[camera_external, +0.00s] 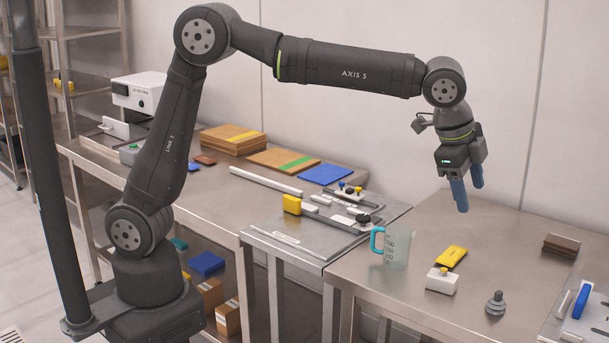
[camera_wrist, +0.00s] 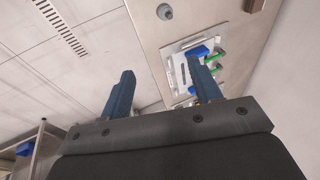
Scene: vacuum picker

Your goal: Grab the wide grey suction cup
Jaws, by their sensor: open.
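The grey suction cup (camera_external: 496,303), a small stepped round piece with a wider base, stands upright on the right-hand steel table in the external view. A round grey piece at the top of the wrist view (camera_wrist: 165,12) looks like the same cup. My gripper (camera_external: 468,195) has two blue fingers, apart and empty, pointing down high above the table. It is above and a little left of the cup in the external picture, clearly not touching it. In the wrist view the fingers of my gripper (camera_wrist: 161,68) are spread with nothing between them.
Left of the cup are a white block with a yellow knob (camera_external: 441,281), a yellow piece (camera_external: 451,257) and a measuring jug with a blue handle (camera_external: 393,248). A tray with a blue-handled tool (camera_external: 581,302) lies at right. A brown block stack (camera_external: 561,246) stands behind.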

